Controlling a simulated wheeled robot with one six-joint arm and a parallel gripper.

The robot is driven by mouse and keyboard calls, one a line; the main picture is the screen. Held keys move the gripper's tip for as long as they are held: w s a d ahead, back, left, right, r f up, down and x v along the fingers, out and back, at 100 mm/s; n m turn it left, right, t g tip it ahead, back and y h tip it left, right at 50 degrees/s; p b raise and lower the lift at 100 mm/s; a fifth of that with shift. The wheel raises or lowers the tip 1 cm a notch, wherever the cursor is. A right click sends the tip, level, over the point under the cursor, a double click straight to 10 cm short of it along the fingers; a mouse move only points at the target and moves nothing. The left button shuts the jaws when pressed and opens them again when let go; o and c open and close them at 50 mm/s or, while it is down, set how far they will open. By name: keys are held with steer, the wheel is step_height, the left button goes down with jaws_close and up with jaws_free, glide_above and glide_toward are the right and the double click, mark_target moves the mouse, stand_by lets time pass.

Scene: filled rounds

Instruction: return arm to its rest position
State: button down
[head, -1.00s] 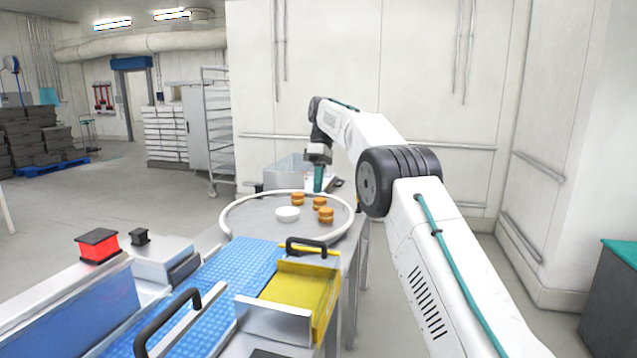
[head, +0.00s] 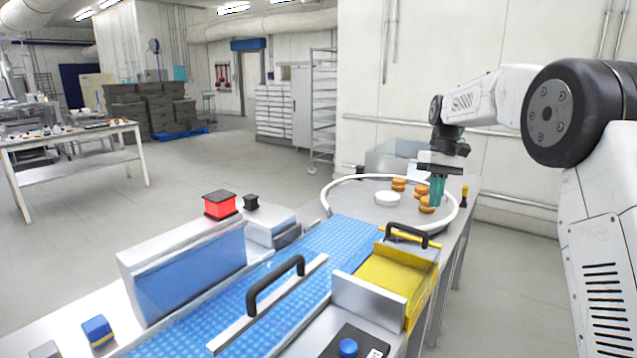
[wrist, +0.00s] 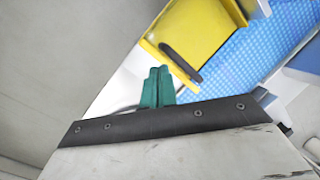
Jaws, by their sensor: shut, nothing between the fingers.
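My arm reaches in from the right in the head view. My gripper (head: 438,190) points down at the right part of the round table, with its teal fingers together and nothing between them. In the head view the fingers overlap an orange filled round, and I cannot tell the gap between them. In the wrist view the teal fingers of my gripper (wrist: 158,87) also show closed and empty. Several orange filled rounds (head: 399,185) and a white round piece (head: 387,199) lie on the round table (head: 350,200) with a pale raised rim.
A blue conveyor belt (head: 290,280) runs up to the round table. A yellow chute (head: 392,275) with a black handle stands beside it. A red-sided block (head: 220,205) sits on the metal housing at left. A metal bin (head: 395,158) stands behind the table. Open floor lies to the left.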

steer(key=s+a+m+t, duration=0.1)
steer(key=s+m+t, duration=0.1)
steer(key=s, duration=2)
steer(key=s+a+f+m+t+h, duration=0.1)
steer(key=s+m+t, duration=0.1)
steer(key=s, duration=2.1)
steer(key=shift+s+a+f+h, duration=0.15)
steer(key=shift+s+a+h, duration=0.1)
steer(key=shift+s+h, duration=0.05)
